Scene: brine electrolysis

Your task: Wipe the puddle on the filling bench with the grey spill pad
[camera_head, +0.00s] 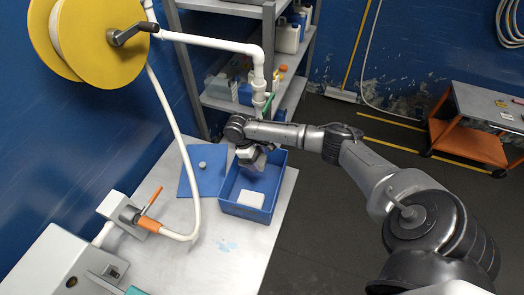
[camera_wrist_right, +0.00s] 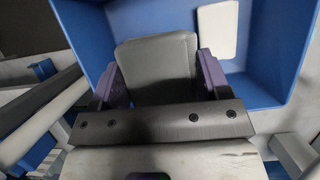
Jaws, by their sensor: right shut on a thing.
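My right gripper (camera_head: 250,153) is over the blue bin (camera_head: 247,211) on the filling bench (camera_head: 262,235). In the right wrist view it is shut on the grey spill pad (camera_wrist_right: 157,62), which sits between its two purple fingers. The pad also shows in the head view (camera_head: 257,164), small and partly covered by the gripper. A pale blue puddle (camera_head: 228,245) lies on the bench in front of the bin, apart from the pad. My left gripper is not in view.
A white flat piece (camera_head: 251,199) lies in the bin. A blue mat (camera_head: 205,165) with a small grey round thing is left of it. A white hose (camera_head: 183,145) with an orange-handled valve (camera_head: 150,222) runs down to the bench. Shelves (camera_head: 222,100) stand behind.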

